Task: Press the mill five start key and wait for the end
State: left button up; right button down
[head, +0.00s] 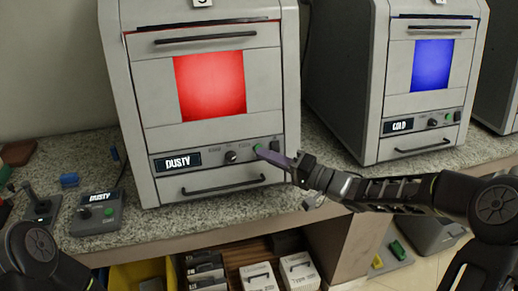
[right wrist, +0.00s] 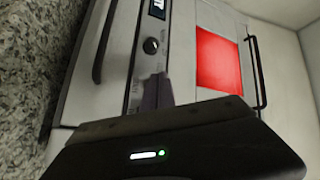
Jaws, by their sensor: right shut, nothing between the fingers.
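In the right wrist view the fingers (right wrist: 157,92) point at the panel beside the knob (right wrist: 151,46) and hide the key.
A second machine (head: 385,110) with a blue window and a COLD display stands to the right. A small DUSTY control box (head: 97,213) and a lever box (head: 40,205) sit left on the speckled counter (head: 175,222). White boxes (head: 300,271) stand on a shelf below.

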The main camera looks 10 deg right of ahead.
jog(key=shift+w+f+p, duration=0.1)
jog(key=shift+w+p, duration=0.3)
